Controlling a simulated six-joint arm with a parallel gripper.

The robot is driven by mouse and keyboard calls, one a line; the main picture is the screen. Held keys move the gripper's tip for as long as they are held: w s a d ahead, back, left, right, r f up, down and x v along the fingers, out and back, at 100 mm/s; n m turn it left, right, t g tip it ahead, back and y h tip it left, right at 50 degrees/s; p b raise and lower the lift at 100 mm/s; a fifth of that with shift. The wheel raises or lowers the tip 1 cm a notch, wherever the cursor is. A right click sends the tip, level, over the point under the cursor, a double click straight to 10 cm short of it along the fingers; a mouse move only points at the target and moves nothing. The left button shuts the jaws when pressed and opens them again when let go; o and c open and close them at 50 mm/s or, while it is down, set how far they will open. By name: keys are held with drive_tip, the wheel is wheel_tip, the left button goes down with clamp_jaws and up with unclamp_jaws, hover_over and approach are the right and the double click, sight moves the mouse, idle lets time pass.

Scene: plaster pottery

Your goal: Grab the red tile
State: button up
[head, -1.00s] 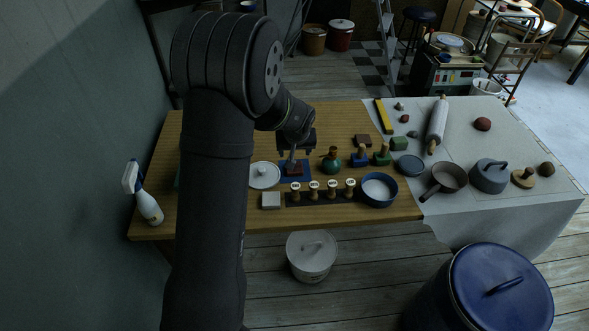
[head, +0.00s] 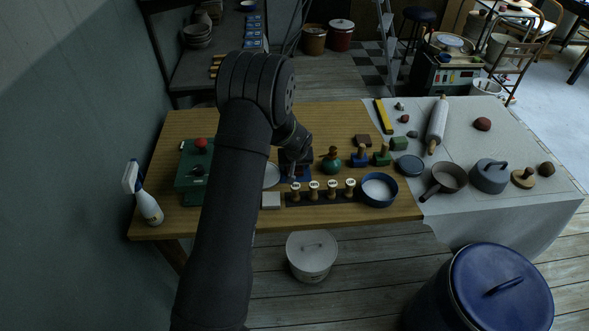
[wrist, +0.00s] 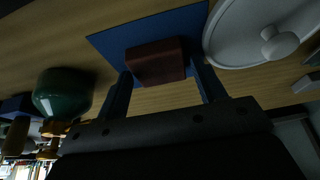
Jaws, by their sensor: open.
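A dark red tile (wrist: 157,62) lies on a blue mat (wrist: 105,40) in the wrist view. The mat also shows in the head view (head: 308,178), on the wooden table. My gripper (wrist: 163,78) is open, with one finger at each side of the tile's near part. The tile is not held. In the head view my gripper (head: 292,174) is low over the mat and mostly hides the tile.
A white round lid (wrist: 252,30) lies right beside the mat in the wrist view. A green bottle (head: 331,162) stands close on the other side. Stamps (head: 315,190) stand in a row in front, near a blue bowl (head: 379,190). A green box (head: 190,183) stands left.

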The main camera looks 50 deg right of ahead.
drive_tip(key=shift+f, duration=0.2)
drive_tip(key=c, duration=0.8)
